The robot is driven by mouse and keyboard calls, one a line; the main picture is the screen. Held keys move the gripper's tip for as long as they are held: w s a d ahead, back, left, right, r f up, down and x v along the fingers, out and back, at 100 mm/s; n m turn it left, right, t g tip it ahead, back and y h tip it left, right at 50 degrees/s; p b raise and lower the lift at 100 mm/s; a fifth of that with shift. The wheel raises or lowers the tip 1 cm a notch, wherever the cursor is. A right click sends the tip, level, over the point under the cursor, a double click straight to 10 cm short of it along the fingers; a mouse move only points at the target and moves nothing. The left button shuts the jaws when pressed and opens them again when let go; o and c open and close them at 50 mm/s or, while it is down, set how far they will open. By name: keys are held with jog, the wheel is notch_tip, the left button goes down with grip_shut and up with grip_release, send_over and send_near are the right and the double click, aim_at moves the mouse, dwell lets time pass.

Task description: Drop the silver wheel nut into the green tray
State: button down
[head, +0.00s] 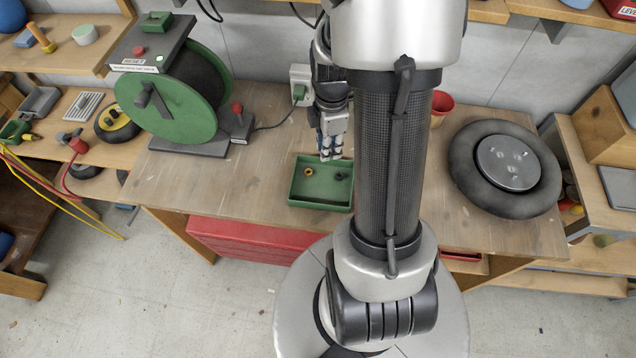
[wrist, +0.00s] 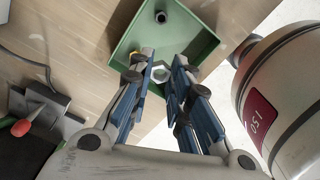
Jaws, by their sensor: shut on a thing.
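The silver wheel nut (wrist: 160,73) shows in the wrist view between the fingertips of my gripper (wrist: 163,63), which is shut on it. In the head view my gripper (head: 331,152) points down over the back edge of the green tray (head: 321,198), and I cannot make out the nut there. The tray (wrist: 204,46) also shows beneath the fingers in the wrist view. A brass nut (head: 308,171) and a dark nut (head: 339,176) lie in the tray. The dark nut (wrist: 160,16) also shows in the wrist view, where a finger partly hides the brass one.
A green hose reel (head: 170,110) stands on the bench (head: 260,130) to the left, with a red-knobbed switch box (head: 236,122) beside it. A black wheel (head: 505,168) lies to the right. A red pot (head: 441,106) stands behind my arm. Bench left of the tray is clear.

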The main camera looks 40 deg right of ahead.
notch_tip(320, 180, down, 5)
jog(key=b, duration=0.3)
jog(key=shift+f+b, duration=0.15)
jog(key=shift+b, duration=0.2)
jog(key=c, duration=1.4)
grip_release()
notch_tip(320, 180, up, 12)
jog(key=shift+r, duration=0.1)
jog(key=shift+a, duration=0.1)
